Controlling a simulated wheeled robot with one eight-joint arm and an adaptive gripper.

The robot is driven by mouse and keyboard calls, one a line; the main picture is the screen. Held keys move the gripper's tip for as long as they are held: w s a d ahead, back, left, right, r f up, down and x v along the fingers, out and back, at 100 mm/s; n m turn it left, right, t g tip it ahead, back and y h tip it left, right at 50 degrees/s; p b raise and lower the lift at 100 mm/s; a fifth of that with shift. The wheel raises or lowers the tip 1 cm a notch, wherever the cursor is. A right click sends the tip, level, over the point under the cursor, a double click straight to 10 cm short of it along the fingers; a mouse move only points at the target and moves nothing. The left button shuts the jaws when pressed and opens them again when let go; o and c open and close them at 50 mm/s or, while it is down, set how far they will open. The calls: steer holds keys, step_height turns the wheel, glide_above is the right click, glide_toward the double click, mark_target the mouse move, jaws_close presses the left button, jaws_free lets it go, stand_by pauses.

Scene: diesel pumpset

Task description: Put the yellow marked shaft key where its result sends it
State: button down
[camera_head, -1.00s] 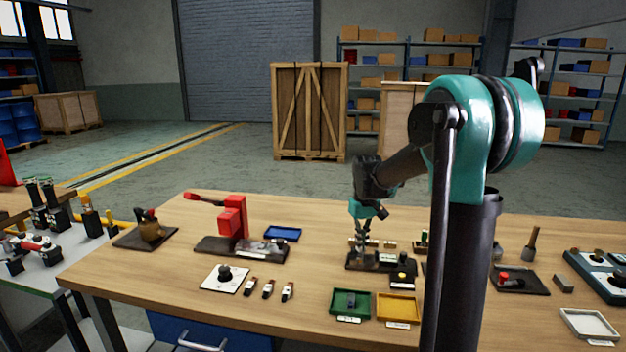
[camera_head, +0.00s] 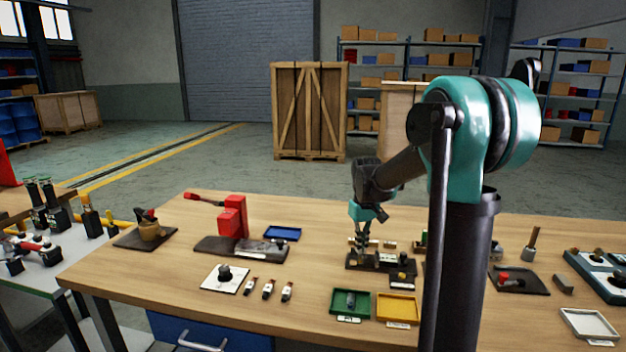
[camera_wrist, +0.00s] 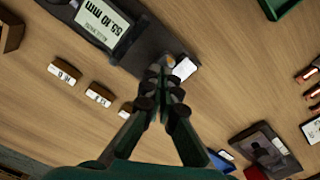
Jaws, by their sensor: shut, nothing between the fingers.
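My gripper (camera_head: 361,254) is shut and empty, low over the dark measuring fixture (camera_head: 367,266) on the bench. In the wrist view its fingertips (camera_wrist: 158,72) meet beside the edge of that fixture (camera_wrist: 150,48), near a small round orange-tan part (camera_wrist: 170,61) and a white label. The fixture's display (camera_wrist: 101,22) appears upside down and seems to read 55.10 mm. A green tray (camera_head: 336,312) holds a dark grey piece (camera_head: 351,299); a yellow tray (camera_head: 416,309) beside it looks empty. I cannot clearly make out a yellow marked shaft key.
Small labelled blocks (camera_wrist: 65,73) lie beside the fixture. A red press (camera_head: 232,218), a blue tray (camera_head: 283,233), a white plate with a black knob (camera_head: 225,278) and three small labelled pieces (camera_head: 268,289) stand left. A white tray (camera_head: 590,325) is at right.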

steer(key=shift+f, duration=0.35)
steer(key=shift+s+d, duration=0.15)
steer(key=shift+d, duration=0.6)
stand_by(0.4)
step_height(320, 180, up, 6)
stand_by(1.0)
